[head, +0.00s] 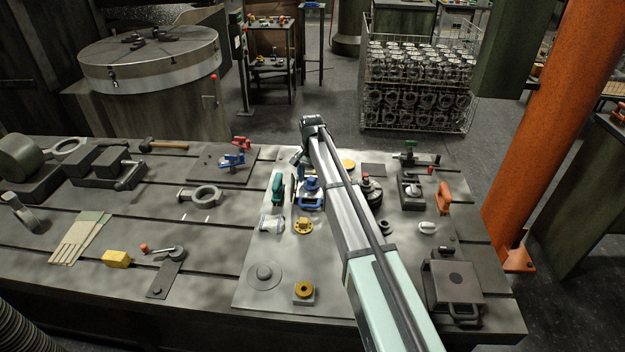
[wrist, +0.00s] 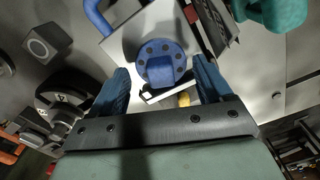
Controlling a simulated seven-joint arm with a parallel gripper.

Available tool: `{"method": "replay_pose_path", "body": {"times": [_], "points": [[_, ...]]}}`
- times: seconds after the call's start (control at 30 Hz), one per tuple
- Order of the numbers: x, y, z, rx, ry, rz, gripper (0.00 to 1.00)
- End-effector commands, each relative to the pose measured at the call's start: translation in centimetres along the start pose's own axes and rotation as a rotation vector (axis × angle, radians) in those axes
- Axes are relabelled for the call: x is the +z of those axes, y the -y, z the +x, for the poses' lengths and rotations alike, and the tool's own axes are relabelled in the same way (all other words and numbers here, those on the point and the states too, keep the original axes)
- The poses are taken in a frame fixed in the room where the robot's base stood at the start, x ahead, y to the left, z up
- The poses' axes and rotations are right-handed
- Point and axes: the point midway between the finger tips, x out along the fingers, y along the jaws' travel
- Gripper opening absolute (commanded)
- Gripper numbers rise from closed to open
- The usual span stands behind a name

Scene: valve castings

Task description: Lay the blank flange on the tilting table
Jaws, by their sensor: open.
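A round blue flange (wrist: 150,51) with bolt holes around its rim and a raised blue block in its middle lies on a pale plate (wrist: 130,40) with a blue handle. This looks like the blank flange. In the head view the blue flange (head: 311,184) is partly hidden by my arm. My gripper (wrist: 161,76) is open above it, with one finger to each side and nothing clearly held. At the front right of the bench, a dark unit with a square top plate (head: 468,272) and a front handle appears to be the tilting table; its top holds nothing.
A green clamp (head: 277,186) stands close left of the flange, and a round black part (head: 370,192) stands to its right. Yellow flanged parts (head: 303,226) lie in front. An orange clamp (head: 443,198) stands behind the square-topped unit.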

Motion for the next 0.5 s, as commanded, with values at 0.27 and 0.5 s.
{"method": "replay_pose_path", "body": {"times": [0.27,0.5], "points": [[-0.1,0.2,-5.6,-0.007,-0.004,-0.001,0.94],[-0.1,0.0,-9.9,-0.002,-0.004,0.0,0.94]]}}
